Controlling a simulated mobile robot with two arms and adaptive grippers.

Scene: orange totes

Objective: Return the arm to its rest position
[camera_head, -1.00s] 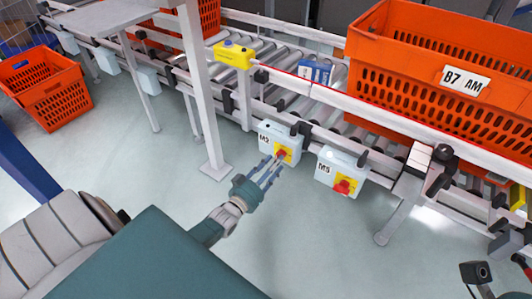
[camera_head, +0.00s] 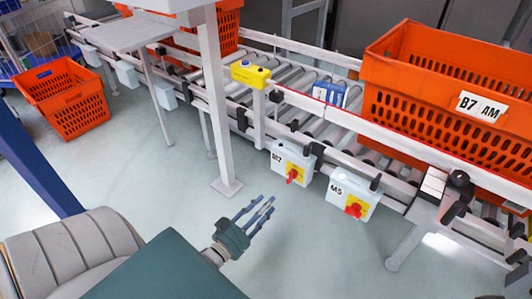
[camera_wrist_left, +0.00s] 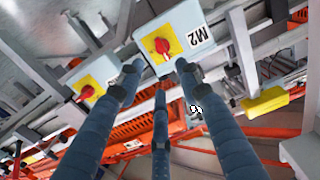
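My left gripper (camera_head: 262,210) is in front of and below the M2 switch box (camera_head: 283,153), apart from it. Its fingers are spread with nothing between them; they also show in the left wrist view (camera_wrist_left: 160,85). The M2 box has a red knob (camera_head: 292,175) on a yellow plate, its handle close to upright in the head view. The box also shows in the left wrist view (camera_wrist_left: 190,22), beyond the fingers. The M5 switch box (camera_head: 345,188) hangs to its right, with a similar red knob. My right gripper is not in view.
A roller conveyor (camera_head: 290,75) runs across the back, with an orange tote (camera_head: 410,60) marked B7 AM and a blue box (camera_head: 329,93) on it. A white post (camera_head: 214,110) stands left of M2. Another orange tote (camera_head: 65,95) is on the floor at left. Floor around the gripper is clear.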

